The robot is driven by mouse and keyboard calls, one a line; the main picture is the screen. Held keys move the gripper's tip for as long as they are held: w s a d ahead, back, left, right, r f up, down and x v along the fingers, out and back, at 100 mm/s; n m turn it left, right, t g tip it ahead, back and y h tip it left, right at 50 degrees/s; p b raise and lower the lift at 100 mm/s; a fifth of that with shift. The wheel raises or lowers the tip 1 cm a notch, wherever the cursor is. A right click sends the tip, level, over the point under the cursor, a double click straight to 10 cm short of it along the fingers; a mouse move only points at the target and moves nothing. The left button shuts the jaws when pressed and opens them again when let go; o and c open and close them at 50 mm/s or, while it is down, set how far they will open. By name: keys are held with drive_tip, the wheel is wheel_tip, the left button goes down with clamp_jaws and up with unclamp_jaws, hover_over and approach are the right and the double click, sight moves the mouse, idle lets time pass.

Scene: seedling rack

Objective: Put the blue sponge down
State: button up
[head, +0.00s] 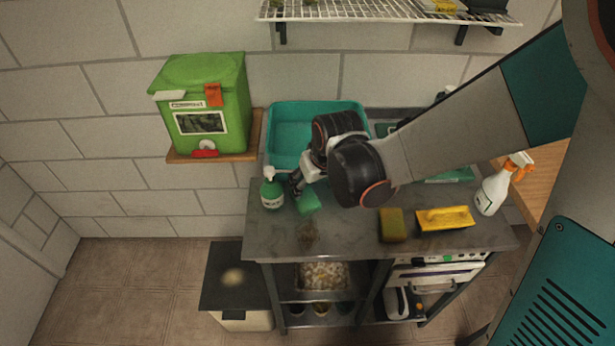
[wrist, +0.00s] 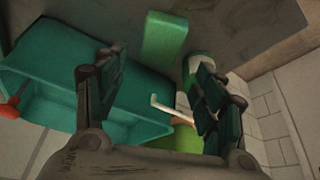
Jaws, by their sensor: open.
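A green sponge (head: 307,202) rests on the grey counter (head: 350,235), near its left end. I see no clearly blue sponge; this one looks green. It also shows in the wrist view as a green block (wrist: 163,38), beyond my fingertips. My gripper (head: 297,183) is just behind and above the sponge, beside the green pump bottle (head: 271,190). In the wrist view my gripper (wrist: 160,72) has its two dark fingers wide apart, with nothing held between them. The head view does not show clearly whether a finger touches the sponge.
A teal basin (head: 287,130) stands behind my gripper. A dark stain (head: 308,236) marks the front of the counter. A green box (head: 203,105) sits on a wall shelf.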

sight(305, 196)
drive_tip(key=shift+b+x, duration=2.9)
drive_tip(key=shift+x, duration=2.05)
drive_tip(key=shift+a+f, duration=0.1)
drive_tip(key=shift+f, duration=0.15)
drive_tip(key=c, duration=0.5)
drive_tip(key=shift+c, duration=0.2)
drive_tip(key=shift+r, duration=0.3)
